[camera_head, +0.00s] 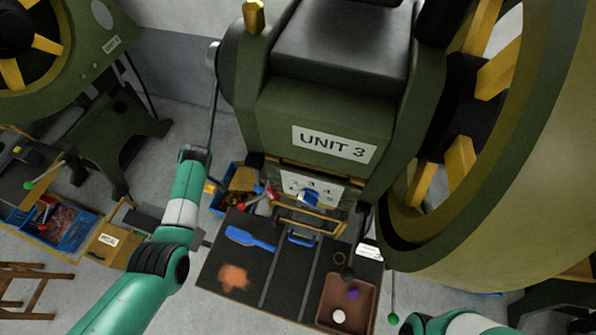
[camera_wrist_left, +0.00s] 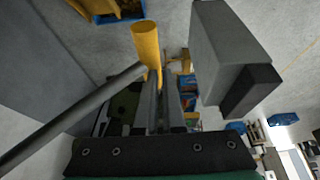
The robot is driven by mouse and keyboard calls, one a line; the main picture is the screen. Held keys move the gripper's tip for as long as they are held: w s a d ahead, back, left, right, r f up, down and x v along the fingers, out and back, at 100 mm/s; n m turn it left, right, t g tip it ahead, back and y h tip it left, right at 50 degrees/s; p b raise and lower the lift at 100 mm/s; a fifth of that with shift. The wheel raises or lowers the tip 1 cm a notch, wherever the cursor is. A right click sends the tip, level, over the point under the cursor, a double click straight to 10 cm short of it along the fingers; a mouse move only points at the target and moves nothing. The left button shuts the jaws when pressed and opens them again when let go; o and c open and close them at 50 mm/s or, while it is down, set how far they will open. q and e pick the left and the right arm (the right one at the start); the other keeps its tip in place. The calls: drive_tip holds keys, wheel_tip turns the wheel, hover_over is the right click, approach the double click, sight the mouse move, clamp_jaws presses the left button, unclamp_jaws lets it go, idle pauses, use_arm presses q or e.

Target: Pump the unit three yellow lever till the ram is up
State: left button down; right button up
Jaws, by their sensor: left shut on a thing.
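Unit 3 (camera_head: 335,143) is a dark green machine with a large yellow-spoked wheel (camera_head: 460,160) on its right. A thin grey lever rod (camera_head: 213,110) hangs along its left side and passes behind my left wrist. In the left wrist view, the lever's yellow grip (camera_wrist_left: 147,42) stands at the end of the grey rod (camera_wrist_left: 75,112). My left gripper (camera_wrist_left: 172,80) is shut on the yellow grip; a grey finger shows to its right, and the exact contact is partly hidden. My right gripper is out of view; only part of its arm shows. I cannot make out the ram clearly.
A blue bin (camera_head: 222,198) sits beside my left wrist. A green-knobbed rod (camera_head: 393,318) stands near my right arm. Another green machine is at left.

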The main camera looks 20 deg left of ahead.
use_arm(q)
drive_tip(key=shift+f, duration=0.55)
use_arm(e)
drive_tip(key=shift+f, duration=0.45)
